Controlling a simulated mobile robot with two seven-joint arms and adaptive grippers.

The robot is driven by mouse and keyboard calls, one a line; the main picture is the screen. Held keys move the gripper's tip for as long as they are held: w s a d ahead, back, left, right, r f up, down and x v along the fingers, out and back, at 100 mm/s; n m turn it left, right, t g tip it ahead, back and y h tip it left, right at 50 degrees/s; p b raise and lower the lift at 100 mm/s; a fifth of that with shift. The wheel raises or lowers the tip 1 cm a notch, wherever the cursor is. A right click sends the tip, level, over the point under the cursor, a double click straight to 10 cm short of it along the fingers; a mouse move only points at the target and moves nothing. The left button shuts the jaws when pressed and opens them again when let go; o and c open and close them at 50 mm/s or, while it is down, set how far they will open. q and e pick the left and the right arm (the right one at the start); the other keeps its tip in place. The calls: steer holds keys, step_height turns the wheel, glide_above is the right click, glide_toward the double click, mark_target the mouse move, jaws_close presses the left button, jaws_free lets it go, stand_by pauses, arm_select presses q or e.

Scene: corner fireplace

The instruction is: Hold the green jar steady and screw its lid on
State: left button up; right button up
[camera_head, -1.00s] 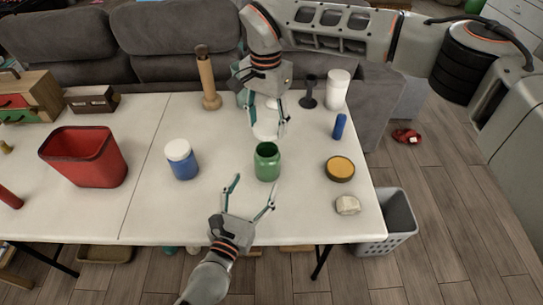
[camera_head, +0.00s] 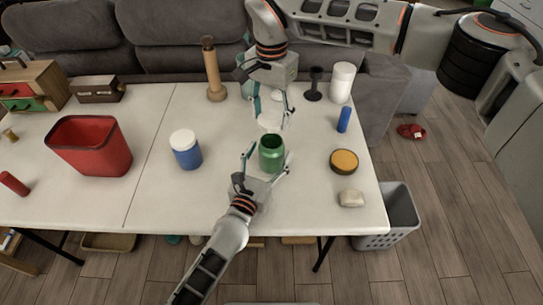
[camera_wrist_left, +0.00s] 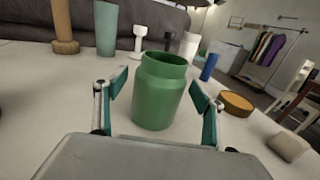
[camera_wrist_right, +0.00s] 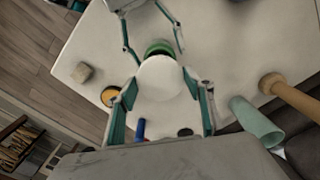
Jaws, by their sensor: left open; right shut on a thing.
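The green jar (camera_head: 272,155) stands upright and open-topped on the white table. My left gripper (camera_head: 267,162) is open at the jar's near side, with a finger on each side of it. In the left wrist view the jar (camera_wrist_left: 160,92) stands between the spread fingers, with a visible gap on each side. My right gripper (camera_head: 271,112) is shut on the white lid (camera_wrist_right: 161,78), which it holds behind and above the jar. In the right wrist view the lid hides part of the jar (camera_wrist_right: 158,47). In the head view the pale lid blends with the tabletop.
A blue jar with a white lid (camera_head: 186,150) and a red bin (camera_head: 90,147) stand to the left. A yellow-topped round tin (camera_head: 344,161), a pale stone-like block (camera_head: 351,198) and a blue cylinder (camera_head: 344,119) are to the right. A wooden grinder-like post (camera_head: 213,72) stands behind.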

mark_target(271, 136)
arm_select(q)
steer(key=shift+x, duration=1.45)
steer(key=c, duration=1.7)
arm_select(e)
steer(key=shift+f, duration=2.5)
steer(key=shift+f, duration=0.9)
steer(key=shift+f, duration=0.55)
